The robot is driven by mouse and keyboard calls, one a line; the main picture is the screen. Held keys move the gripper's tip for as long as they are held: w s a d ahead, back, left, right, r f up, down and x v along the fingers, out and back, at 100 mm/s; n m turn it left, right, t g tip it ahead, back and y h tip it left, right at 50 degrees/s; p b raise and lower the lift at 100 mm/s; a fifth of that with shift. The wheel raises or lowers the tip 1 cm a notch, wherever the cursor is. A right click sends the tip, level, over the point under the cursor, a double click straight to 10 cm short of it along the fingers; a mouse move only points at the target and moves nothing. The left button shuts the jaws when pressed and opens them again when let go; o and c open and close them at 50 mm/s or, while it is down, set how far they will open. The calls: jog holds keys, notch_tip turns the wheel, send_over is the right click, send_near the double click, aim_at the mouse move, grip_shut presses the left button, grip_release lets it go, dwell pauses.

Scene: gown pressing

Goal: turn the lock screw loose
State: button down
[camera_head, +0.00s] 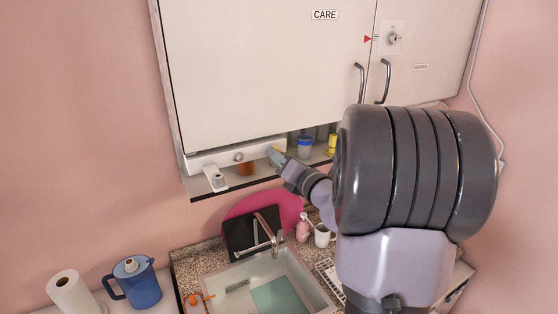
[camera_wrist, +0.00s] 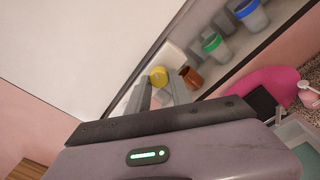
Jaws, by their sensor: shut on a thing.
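A round yellow knob, which looks like the lock screw (camera_wrist: 158,75), sits at the front of a pale bar (camera_head: 208,160) under the cabinet. My gripper (camera_head: 274,152) reaches in from the right under the cabinet door. In the wrist view its two grey fingers (camera_wrist: 160,92) come up to the knob and are shut on it. The fingers hide part of the knob, and I cannot tell how far it is turned.
The cabinet (camera_head: 260,70) hangs just above my gripper. A brown jar (camera_head: 246,169) and a blue-lidded cup (camera_head: 305,146) stand on the shelf beneath it; a green-lidded cup (camera_wrist: 212,44) shows in the wrist view. A sink (camera_head: 262,280) with a faucet (camera_head: 268,235) lies below.

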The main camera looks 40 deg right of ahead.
jog(key=shift+d+n+g+h+b, duration=0.1)
jog(key=shift+n+g+h+b, duration=0.2)
jog(key=shift+n+b, duration=5.75)
jog(key=c, duration=1.1)
grip_release()
jog(key=shift+c, duration=0.2)
